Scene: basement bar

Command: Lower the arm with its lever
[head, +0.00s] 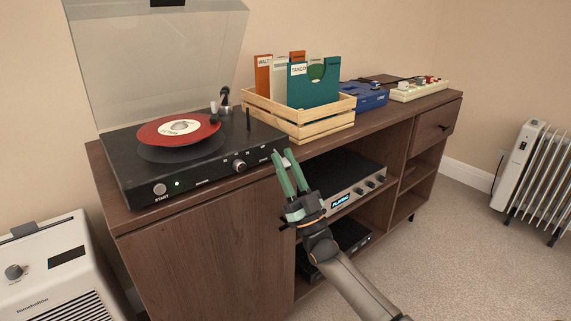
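The black record player (215,168) stands on the left of the cabinet with its clear lid (155,60) up. A red record with a white label (160,132) is over its dark platter. The tonearm (217,112) is at the platter's back right; its needle end is too small to judge. A thin upright dark lever (248,119) stands to the right of it. My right gripper (283,153) has green fingers with a narrow gap, empty, at the player's front right corner, in front of and below the lever. My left gripper is out of view.
A wooden crate of record sleeves (322,128) stands close to the player's right. A blue device (365,97) and a cream device with knobs (418,91) are farther right. A silver-fronted amplifier (357,194) is on the shelf below. The raised lid blocks the back.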

